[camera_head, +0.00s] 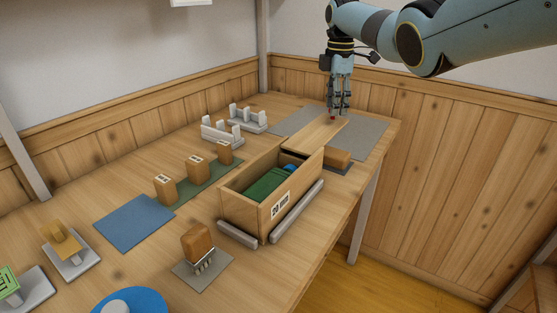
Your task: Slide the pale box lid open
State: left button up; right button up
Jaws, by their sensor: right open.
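The pale wooden box (262,223) stands on the table with a label on its near side. Its top is largely uncovered, showing green material (264,187) and a small blue item (290,167) inside. The pale lid (313,136) extends beyond the box's far end. A small red spot (332,119) shows near the lid's far end. My right gripper (338,113) points down, open, at the lid's far end; whether it touches the lid cannot be told. My left gripper is not in view.
Grey rails (297,213) lie beside the box. Several wooden blocks stand on a green mat (207,179) at left. White racks (222,131) stand behind. A block in a holder (198,246) is in front. A blue mat (135,223) lies bare at left.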

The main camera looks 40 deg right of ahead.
jog(key=shift+r+p, duration=2.8)
jog(key=shift+r, duration=0.45)
notch_tip(320, 180, up, 12)
jog(key=shift+f, duration=0.1)
